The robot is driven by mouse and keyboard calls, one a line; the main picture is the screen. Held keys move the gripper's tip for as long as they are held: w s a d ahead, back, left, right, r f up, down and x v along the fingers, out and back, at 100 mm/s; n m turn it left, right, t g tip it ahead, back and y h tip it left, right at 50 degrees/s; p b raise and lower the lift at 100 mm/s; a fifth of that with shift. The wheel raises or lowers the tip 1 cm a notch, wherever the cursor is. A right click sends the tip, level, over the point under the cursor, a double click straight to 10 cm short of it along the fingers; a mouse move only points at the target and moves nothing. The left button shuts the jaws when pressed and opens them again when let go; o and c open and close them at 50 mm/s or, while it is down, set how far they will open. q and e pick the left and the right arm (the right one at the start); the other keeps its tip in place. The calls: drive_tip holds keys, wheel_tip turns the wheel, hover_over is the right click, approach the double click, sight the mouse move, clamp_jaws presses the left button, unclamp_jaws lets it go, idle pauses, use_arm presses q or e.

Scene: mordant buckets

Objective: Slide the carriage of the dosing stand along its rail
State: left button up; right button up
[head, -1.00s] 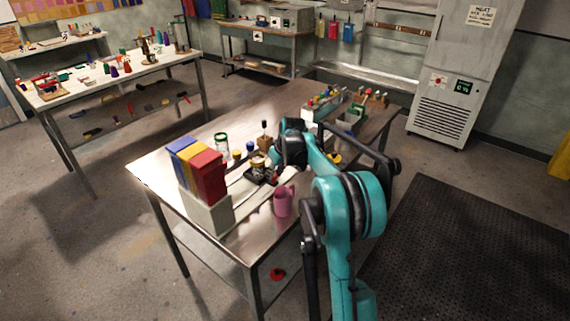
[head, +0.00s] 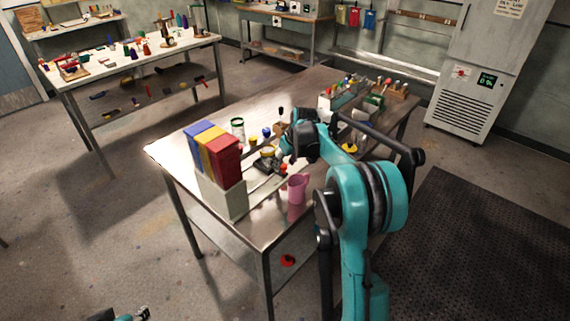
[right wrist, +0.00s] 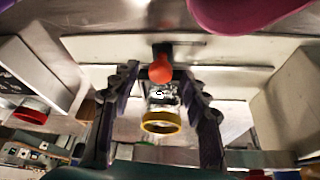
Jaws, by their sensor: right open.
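The dosing stand (head: 262,165) is a dark, small device on the near steel table. Its red-orange knob (right wrist: 160,70) sits on a dark carriage block (right wrist: 161,50) at a pale rail (right wrist: 105,48) in the right wrist view. My right gripper (right wrist: 160,98) is open, its two dark fingers on either side of the knob, with no clear contact. A glass jar with a yellow rim (right wrist: 160,122) shows between the fingers, beyond the knob. In the head view my right wrist partly covers the stand. A part of my left arm (head: 128,315) shows at the bottom left edge; its jaws are unclear.
A pink mug (head: 298,188) stands just in front of the stand. A white bin with blue, yellow and red blocks (head: 222,198) stands to the left. A green-rimmed jar (head: 238,128) is behind. Racks (head: 345,100) fill the far right end.

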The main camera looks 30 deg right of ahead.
drive_tip(key=v, duration=1.1)
drive_tip(key=shift+r, duration=0.25)
drive_tip(key=s+a+r+t, duration=0.1)
drive_tip(key=s+a, duration=1.2)
drive_tip(key=s, duration=0.3)
drive_tip(key=s+a+f, duration=0.2)
drive_tip(key=s+f, duration=0.2)
drive_tip(key=s, duration=0.3)
drive_tip(key=s+a+f+m+t, duration=0.1)
drive_tip(key=s+a+f, duration=0.2)
drive_tip(key=s, duration=0.4)
drive_tip(key=shift+f+t+h, duration=0.3)
drive_tip(key=shift+f, duration=0.3)
